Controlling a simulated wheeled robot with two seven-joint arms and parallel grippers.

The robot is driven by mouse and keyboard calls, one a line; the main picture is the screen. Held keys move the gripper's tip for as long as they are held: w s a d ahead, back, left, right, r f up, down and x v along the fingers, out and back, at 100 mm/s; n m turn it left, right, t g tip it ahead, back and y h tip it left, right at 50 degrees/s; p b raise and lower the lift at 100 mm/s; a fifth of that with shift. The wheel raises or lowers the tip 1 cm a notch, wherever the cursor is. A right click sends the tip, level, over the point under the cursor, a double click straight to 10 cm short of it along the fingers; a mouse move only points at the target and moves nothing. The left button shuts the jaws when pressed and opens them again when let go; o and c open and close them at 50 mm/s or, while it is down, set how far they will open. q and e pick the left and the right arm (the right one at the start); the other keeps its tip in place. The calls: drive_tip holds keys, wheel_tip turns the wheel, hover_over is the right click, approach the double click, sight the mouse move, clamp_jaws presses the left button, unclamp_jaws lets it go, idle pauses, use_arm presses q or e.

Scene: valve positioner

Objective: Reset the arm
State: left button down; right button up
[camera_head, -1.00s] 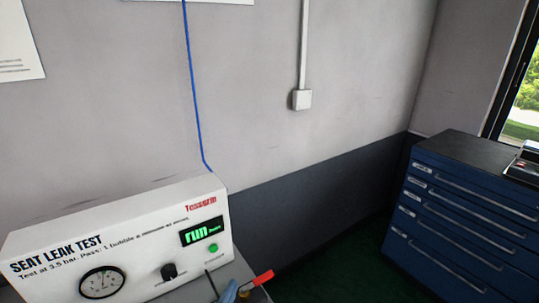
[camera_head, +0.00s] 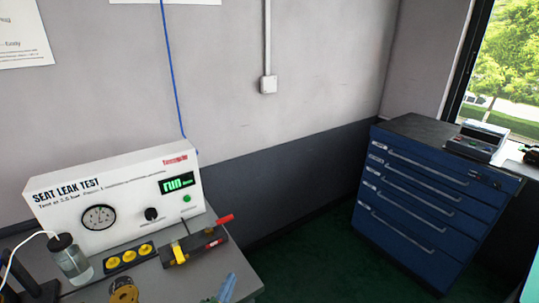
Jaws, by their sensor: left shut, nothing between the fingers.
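My right gripper is not in view. The white seat leak test box (camera_head: 115,200) stands at the back of the grey bench, with a round gauge, a black knob, a green button and a green lit display reading "run".
A glass jar (camera_head: 74,262) with a white tube stands at the bench's left. A dark plate with yellow knobs (camera_head: 130,258) and a brass part (camera_head: 123,291) are beside it. A blue drawer cabinet (camera_head: 425,200) stands at the right. Green floor (camera_head: 310,262) between is clear.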

use_arm(q)
drive_tip(key=s+a+f+n+g, duration=0.1)
drive_tip(key=s+f+n+g, duration=0.25)
drive_tip(key=s+f, duration=0.55)
drive_tip(key=s+a+f+n+g, duration=0.15)
drive_tip(key=s+f+g, duration=0.25)
drive_tip(key=s+f, duration=0.55)
drive_tip(key=s+a+f+n+g+y, duration=0.1)
drive_tip(key=s+a+f+n+g, duration=0.1)
drive_tip(key=s+f, duration=0.2)
drive_tip(key=s+a+f+n+g, duration=0.2)
drive_tip(key=s+f, duration=0.2)
drive_tip(key=s, duration=0.6)
drive_tip(key=s+a+f+n+g+y, duration=0.1)
drive_tip(key=s+a+f+n+g, duration=0.1)
drive_tip(key=s, duration=0.5)
drive_tip(key=shift+s+f+g+y, duration=0.3)
drive_tip(key=shift+s+f+g, duration=0.1)
drive_tip(key=shift+f, duration=0.5)
drive_tip(key=shift+w, duration=0.1)
